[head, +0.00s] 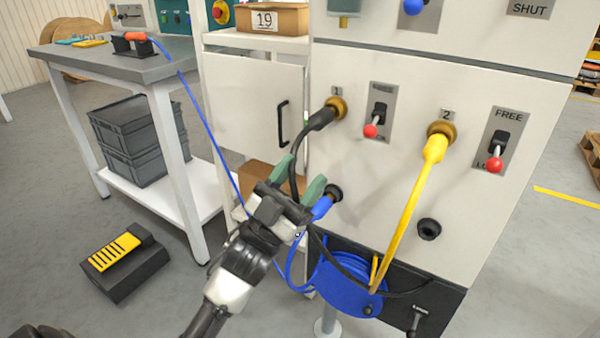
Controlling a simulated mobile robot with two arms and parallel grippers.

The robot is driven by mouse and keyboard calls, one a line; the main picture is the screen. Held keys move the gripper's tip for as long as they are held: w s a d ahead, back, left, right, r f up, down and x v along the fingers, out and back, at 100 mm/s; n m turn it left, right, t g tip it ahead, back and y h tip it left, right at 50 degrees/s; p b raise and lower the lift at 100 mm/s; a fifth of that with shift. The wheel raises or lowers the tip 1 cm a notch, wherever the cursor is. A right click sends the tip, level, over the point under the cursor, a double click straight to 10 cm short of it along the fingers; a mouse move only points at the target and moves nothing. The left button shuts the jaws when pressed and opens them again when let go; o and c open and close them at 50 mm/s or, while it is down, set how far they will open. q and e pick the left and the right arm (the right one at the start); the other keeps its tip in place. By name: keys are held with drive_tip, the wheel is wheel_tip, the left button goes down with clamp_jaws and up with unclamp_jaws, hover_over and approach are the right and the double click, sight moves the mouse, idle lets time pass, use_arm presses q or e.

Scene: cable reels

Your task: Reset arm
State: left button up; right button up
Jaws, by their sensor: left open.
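My left gripper (298,178) is in the head view, in front of the white panel's lower left. Its green-tipped fingers are apart. A black cable passes behind or between them; I cannot tell which. It ends in a black plug (320,118) in socket 1 (337,106), above the gripper. A blue plug (321,208) sits at a lower socket (334,193), just right of the fingers. A yellow plug (435,148) is in socket 2 (441,131). My right gripper is not in view.
A blue cable reel (345,293) is below the panel. Red-knobbed levers (370,130) stick out beside the sockets. A grey workbench (115,63) stands left, with stacked grey crates (130,135) beneath. A black and yellow pedal box (122,262) lies on the floor. Open floor is at right.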

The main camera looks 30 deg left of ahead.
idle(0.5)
